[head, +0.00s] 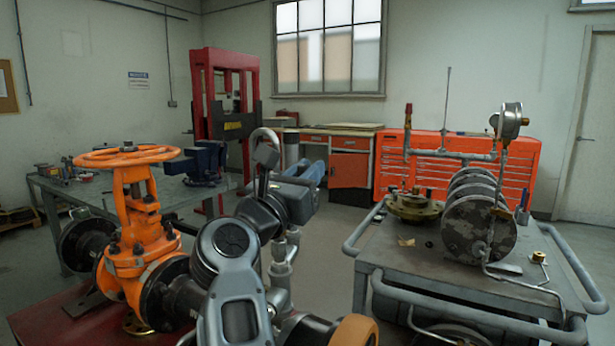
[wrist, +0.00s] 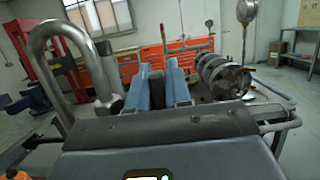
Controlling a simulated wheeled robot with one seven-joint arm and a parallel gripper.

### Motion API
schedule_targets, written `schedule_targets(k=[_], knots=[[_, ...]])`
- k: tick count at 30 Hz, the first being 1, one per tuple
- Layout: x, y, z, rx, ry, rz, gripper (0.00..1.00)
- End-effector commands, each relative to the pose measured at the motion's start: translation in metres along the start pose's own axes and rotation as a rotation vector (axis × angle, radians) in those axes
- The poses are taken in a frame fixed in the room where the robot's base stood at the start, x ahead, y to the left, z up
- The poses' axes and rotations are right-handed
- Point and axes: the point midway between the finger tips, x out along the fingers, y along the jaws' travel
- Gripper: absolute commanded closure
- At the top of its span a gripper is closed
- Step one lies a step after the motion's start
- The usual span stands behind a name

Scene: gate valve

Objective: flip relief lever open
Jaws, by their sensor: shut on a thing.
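My gripper (wrist: 156,88) reaches away from the wrist camera with two blue-grey fingers. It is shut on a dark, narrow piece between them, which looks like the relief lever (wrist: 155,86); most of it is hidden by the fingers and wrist. In the head view my gripper (head: 312,174) is beside upright grey pipework (head: 291,146), and my arm hides the held piece. A bent grey pipe (wrist: 57,36) arches close on the left of the fingers, and it also shows in the head view (head: 266,133). The lever's angle cannot be told.
An orange gate valve with a handwheel (head: 127,156) stands at left, before a workbench with a blue vise (head: 206,162). A grey cart (head: 366,262) with flanges and a gauge stands at right. Open floor lies between bench and cart.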

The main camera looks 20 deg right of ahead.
Motion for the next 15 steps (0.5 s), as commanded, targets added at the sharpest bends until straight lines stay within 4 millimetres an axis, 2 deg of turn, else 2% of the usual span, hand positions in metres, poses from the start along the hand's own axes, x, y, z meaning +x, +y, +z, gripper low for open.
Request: schedule_targets(k=[1,2,3,11,15], knots=[[0.0,0.0,0.0,-0.001,0.0,0.0,1.0],[0.0,0.0,0.0,-0.001,0.0,0.0,0.79],[0.0,0.0,0.0,-0.001,0.0,0.0,0.76],[-0.002,0.0,0.0,-0.001,0.0,0.001,0.76],[-0.016,0.001,-0.001,0.0,-0.001,0.004,0.76]])
